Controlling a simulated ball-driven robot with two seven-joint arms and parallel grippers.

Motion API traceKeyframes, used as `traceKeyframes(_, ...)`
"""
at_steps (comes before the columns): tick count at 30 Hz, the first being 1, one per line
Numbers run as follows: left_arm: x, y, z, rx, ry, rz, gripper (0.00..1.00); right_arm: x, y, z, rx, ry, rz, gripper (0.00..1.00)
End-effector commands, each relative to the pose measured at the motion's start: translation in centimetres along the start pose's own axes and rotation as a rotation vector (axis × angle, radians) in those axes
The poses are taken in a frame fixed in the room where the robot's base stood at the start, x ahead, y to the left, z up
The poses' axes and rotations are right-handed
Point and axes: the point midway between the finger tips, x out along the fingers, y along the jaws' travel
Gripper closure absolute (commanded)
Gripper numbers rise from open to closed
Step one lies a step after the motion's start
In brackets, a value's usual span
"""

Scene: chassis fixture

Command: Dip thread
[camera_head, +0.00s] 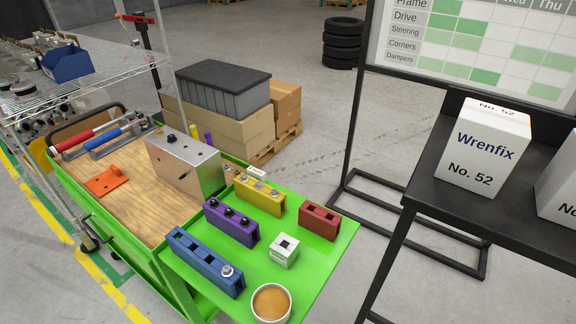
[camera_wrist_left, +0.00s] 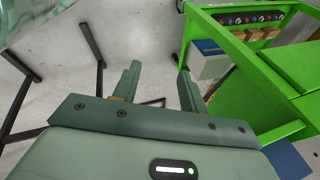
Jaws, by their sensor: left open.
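A small round cup (camera_head: 271,303) with orange-brown contents stands at the front corner of the green shelf (camera_head: 330,238). A blue rack (camera_head: 205,262) beside it holds a silver bolt head (camera_head: 227,271) at its near end. Neither gripper shows in the head view.
A red block (camera_head: 319,221) and a white block with a square hole (camera_head: 284,250) share the shelf. A metal block (camera_head: 184,163) and an orange bracket (camera_head: 105,182) are on the wooden top. A black table (camera_head: 430,190) with white boxes (camera_head: 484,150) stands at right.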

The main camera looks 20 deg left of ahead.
Motion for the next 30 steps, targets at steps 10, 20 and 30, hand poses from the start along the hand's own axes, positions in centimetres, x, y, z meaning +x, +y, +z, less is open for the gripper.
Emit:
traceKeyframes(10,9.6,14.4,15.6,-0.209,-0.146,0.248,0.57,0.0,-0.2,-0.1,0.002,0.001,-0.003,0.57)
traceKeyframes(20,9.6,16.5,19.2,-0.261,-0.181,0.272,0.57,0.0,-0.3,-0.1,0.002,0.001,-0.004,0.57)
traceKeyframes(30,9.6,16.5,19.2,-0.261,-0.181,0.272,0.57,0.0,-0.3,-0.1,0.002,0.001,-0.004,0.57)
